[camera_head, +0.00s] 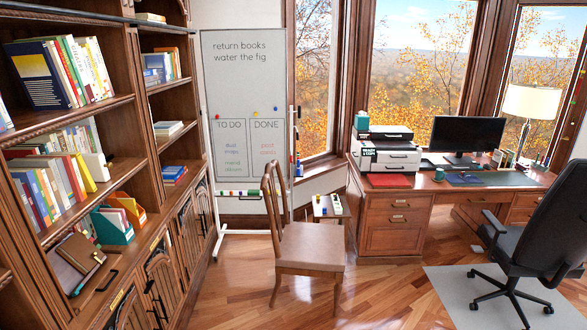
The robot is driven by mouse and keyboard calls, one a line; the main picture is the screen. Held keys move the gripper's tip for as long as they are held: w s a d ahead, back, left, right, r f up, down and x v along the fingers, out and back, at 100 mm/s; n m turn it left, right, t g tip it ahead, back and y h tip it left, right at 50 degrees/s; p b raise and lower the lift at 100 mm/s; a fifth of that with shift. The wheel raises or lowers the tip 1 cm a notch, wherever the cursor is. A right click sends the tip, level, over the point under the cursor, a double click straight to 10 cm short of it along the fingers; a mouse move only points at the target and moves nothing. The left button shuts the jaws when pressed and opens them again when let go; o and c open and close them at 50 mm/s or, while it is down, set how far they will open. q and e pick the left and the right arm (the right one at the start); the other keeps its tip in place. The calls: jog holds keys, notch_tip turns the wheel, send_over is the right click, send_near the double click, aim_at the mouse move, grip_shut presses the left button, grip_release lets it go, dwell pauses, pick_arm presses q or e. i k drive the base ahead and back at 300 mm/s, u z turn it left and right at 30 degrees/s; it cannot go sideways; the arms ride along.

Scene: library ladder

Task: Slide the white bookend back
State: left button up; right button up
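A row of upright books (82,68) stands on the upper shelf of the wooden bookcase (95,112) at the left. More books (65,178) stand and lean on the shelf below. Smaller groups of books (160,66) sit on the shelves of the bookcase's further section. Neither of my grippers shows in this view.
A wooden chair (308,246) stands in front of the whiteboard (243,115). A desk (395,213) with a printer (390,155) and monitor (468,135) is at the right, with an office chair (545,220) before it. Bare floor (235,290) lies between bookcase and wooden chair.

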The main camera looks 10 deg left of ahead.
aim_at(97, 164)
jog(key=u, duration=0.3)
jog(key=i, duration=1.85)
jog(key=u, duration=1.65)
jog(key=i, duration=1.3)
jog(key=u, duration=0.7)
